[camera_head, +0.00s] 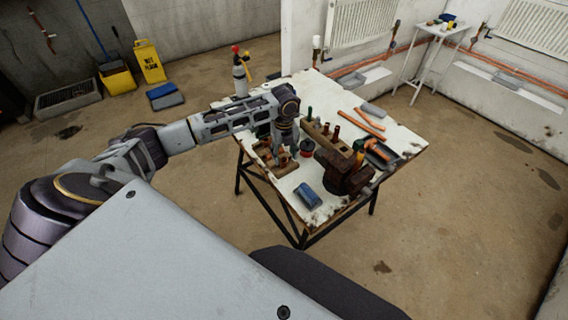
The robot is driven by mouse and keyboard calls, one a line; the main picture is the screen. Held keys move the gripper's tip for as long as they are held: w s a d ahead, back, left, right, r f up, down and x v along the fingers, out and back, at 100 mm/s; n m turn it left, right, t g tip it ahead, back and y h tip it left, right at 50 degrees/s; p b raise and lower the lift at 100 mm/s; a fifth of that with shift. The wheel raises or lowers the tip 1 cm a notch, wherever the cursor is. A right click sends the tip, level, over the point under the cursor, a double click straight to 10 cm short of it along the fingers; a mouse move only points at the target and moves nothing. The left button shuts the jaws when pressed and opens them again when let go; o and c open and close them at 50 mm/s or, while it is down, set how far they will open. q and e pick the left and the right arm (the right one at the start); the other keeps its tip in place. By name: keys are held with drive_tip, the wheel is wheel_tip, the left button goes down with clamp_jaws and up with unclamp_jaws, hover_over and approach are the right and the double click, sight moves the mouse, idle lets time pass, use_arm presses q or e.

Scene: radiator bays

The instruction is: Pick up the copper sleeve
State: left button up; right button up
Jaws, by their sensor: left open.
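My left arm reaches in from the left over the white-topped workbench (313,186). My left gripper (284,148) points down, open, above or beside a low wooden block (264,152) at the bench's left edge. Small copper-coloured pieces stand at this block, partly hidden by the fingers. Other small copper-brown upright pieces (336,132) stand in a second wooden rack to the right. Which small piece is the copper sleeve is too small to tell. Nothing shows clearly between the fingers. My right gripper is not in view.
A blue item (308,196) lies at the front corner. A gas torch (240,76) stands behind.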

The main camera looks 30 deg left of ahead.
sight(284, 158)
use_arm(q)
drive_tip(key=shift+a+f, duration=0.1)
drive_tip(key=shift+f, duration=1.45)
drive_tip(key=shift+c, duration=0.4)
drive_tip(key=c, duration=0.9)
